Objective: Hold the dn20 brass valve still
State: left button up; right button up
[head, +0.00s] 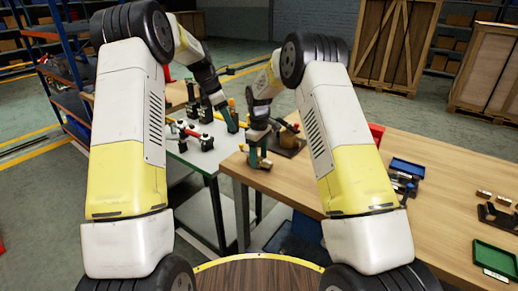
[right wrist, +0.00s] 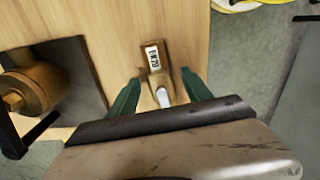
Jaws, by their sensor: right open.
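The brass valve (right wrist: 155,66) with a white label, which seems to read DN20, lies on the wooden table near its edge in the right wrist view. A pale stem or handle points from it towards my wrist. In the head view the valve (head: 265,163) shows small at the table's near left corner. My right gripper (right wrist: 161,78) is open, one green finger on each side of the valve, with visible gaps. It also shows in the head view (head: 257,152). My left gripper (head: 231,118) is over the grey bench's right side; its jaw opening is too small to tell.
A dark plate with a larger brass fitting (right wrist: 38,88) lies left of the valve in the right wrist view. The grey bench (head: 196,157) holds red-handled and black fixtures. Blue (head: 407,166) and green (head: 493,258) trays sit on the wooden table's right. Its middle is clear.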

jog(key=shift+f, duration=0.65)
jog(key=shift+c, duration=1.2)
grip_shut()
